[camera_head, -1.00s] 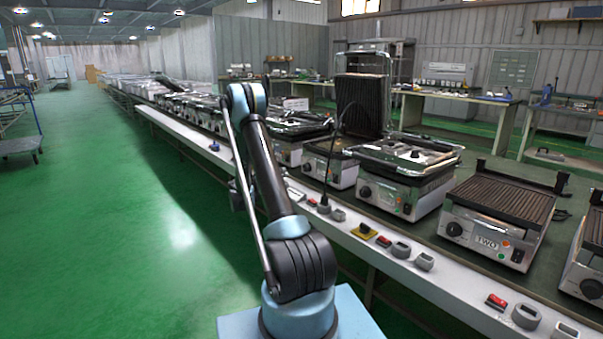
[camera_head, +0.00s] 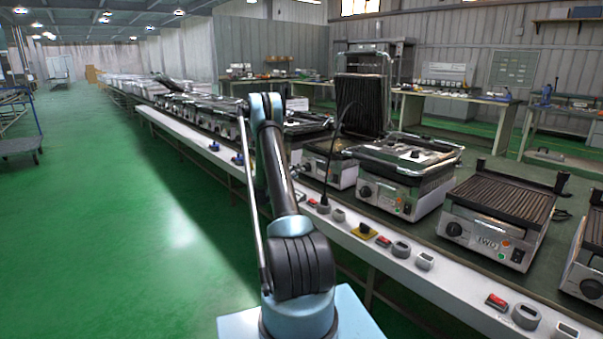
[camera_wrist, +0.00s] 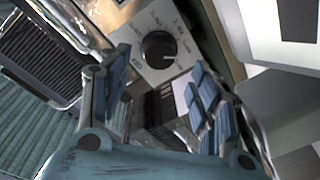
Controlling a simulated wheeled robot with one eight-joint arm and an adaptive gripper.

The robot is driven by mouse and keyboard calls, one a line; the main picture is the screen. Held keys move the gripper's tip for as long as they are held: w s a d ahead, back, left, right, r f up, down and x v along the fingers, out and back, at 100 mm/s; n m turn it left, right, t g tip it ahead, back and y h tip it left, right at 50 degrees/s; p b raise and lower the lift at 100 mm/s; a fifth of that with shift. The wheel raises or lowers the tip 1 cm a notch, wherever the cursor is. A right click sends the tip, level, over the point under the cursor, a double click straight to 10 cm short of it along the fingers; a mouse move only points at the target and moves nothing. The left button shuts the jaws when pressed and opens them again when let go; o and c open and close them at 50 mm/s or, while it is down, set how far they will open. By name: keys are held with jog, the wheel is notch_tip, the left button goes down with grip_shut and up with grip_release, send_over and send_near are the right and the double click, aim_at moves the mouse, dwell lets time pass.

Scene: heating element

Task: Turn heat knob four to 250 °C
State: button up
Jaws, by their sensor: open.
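A round black heat knob (camera_wrist: 158,48) on a light metal control panel (camera_wrist: 180,32) shows in the wrist view, with small dial markings around it that I cannot read. Its pointer setting and the grill's number are unclear. My gripper (camera_wrist: 163,76) is open and empty, its blue-padded fingers on either side of the view. The knob lies ahead of the gap between the fingertips, seemingly apart from them. In the head view my arm reaches toward the row of grills, and my gripper is hidden behind it.
A grill marked TWO (camera_head: 497,225) and a grill with a lid (camera_head: 405,170) stand on the long bench at right. The green floor at left is open.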

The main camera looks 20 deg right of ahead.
aim_at(306, 168)
jog(key=shift+x, duration=2.6)
jog(key=c, duration=1)
